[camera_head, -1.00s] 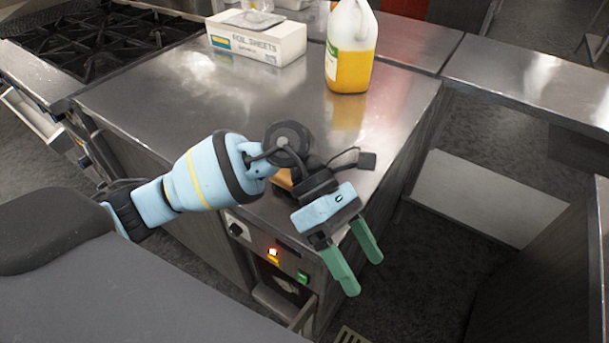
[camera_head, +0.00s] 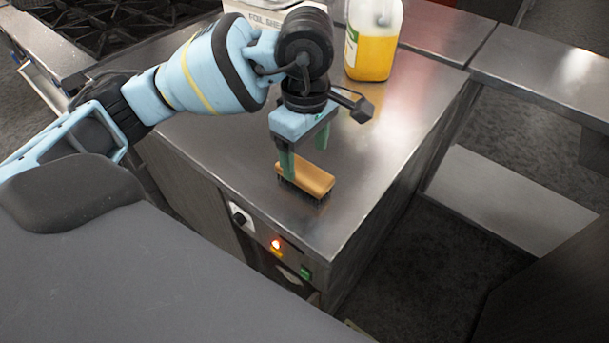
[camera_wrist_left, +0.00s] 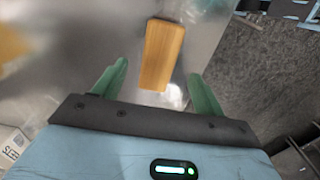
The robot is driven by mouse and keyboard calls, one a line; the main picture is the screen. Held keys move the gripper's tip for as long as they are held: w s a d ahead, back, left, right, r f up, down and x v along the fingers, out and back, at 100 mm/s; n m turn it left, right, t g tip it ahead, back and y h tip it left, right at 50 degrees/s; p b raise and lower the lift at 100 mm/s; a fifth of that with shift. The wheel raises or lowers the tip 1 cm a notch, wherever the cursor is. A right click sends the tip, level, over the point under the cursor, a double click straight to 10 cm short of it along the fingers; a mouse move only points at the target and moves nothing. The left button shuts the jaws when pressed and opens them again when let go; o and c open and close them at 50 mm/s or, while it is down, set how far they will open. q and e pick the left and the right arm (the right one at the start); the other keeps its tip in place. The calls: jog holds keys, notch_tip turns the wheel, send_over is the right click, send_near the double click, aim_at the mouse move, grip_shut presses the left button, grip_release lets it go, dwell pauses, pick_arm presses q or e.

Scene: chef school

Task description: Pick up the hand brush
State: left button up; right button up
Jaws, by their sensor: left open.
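The hand brush (camera_head: 308,176) has an orange-tan wooden back and dark bristles. It lies bristles down on the steel counter near its front edge. In the left wrist view the brush (camera_wrist_left: 162,55) shows from above, ahead of the fingertips and between their lines. My left gripper (camera_head: 306,160) is open and points down over the brush. One green finger overlaps the brush's left end in the head view; I cannot tell whether it touches. In the left wrist view the two green fingers (camera_wrist_left: 158,80) stand apart with nothing gripped between them. My right gripper is not in view.
A jug of yellow liquid (camera_head: 372,45) and a foil sheets box (camera_head: 258,15) stand behind the gripper on the steel counter (camera_head: 400,130). A gas hob (camera_head: 120,25) is at the back left.

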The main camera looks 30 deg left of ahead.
aim_at(304, 170)
pick_arm(q)
jog(key=shift+w+a+f, duration=0.1)
jog(key=shift+f, duration=1.25)
jog(key=shift+a+f, duration=0.1)
jog(key=shift+f, duration=1.6)
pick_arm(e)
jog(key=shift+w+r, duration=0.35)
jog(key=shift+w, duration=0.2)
pick_arm(q)
jog(key=c, duration=1.2)
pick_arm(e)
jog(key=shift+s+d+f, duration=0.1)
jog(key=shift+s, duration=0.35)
pick_arm(q)
jog(key=shift+r, duration=0.1)
